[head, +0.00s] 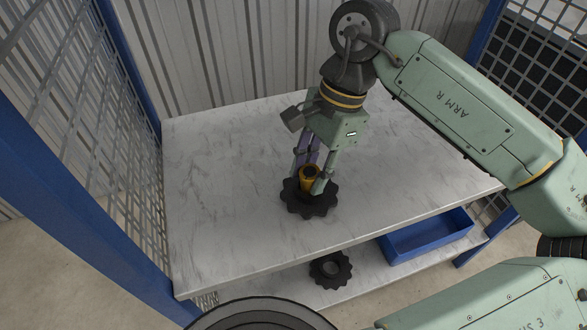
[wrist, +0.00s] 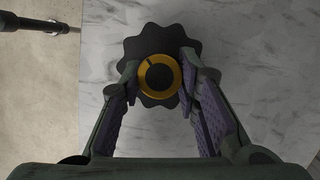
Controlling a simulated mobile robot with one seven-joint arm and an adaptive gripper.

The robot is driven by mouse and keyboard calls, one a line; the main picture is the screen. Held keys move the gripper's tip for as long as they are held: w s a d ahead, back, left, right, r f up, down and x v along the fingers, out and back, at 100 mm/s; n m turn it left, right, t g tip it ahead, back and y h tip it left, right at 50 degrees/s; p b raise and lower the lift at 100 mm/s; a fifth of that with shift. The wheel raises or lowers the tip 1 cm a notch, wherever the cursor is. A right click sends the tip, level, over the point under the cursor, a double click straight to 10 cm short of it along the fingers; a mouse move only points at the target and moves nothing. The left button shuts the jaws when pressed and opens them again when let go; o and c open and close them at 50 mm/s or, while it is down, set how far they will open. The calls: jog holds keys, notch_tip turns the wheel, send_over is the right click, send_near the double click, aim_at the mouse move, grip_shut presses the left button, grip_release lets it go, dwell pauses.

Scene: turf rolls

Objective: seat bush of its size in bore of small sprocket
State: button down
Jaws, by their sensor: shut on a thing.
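A black toothed sprocket (head: 310,207) lies flat on the marbled tabletop, near its front edge. It also shows in the wrist view (wrist: 155,28). A yellow-orange bush (head: 309,180) stands upright over the sprocket's middle; in the wrist view its ring (wrist: 159,92) has a dark hole and a dark mark on the rim. My gripper (head: 310,184) points down with its fingers on either side of the bush, shut on it. The bush hides the sprocket's bore, so I cannot tell whether its lower end is in the bore or just above it.
A second black sprocket (head: 330,270) with an open bore is on the lower shelf (head: 285,290). A blue bin (head: 428,239) stands right of it. The tabletop (head: 225,190) around the sprocket is clear. Mesh panels (head: 75,110) and a corrugated wall border the table.

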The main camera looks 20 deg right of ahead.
jog(key=shift+w+f, duration=0.1)
jog(key=shift+f, duration=0.35)
jog(key=shift+f+b, duration=0.3)
jog(key=shift+b, duration=0.2)
jog(key=shift+s+f+b, duration=0.25)
jog(key=shift+f+b, duration=0.1)
jog(key=shift+b, duration=0.1)
jog(key=c, duration=1.7)
grip_release()
jog(key=shift+o, duration=1.4)
jog(key=shift+w+f, duration=0.1)
jog(key=shift+o, duration=1.1)
jog(key=shift+d, duration=0.1)
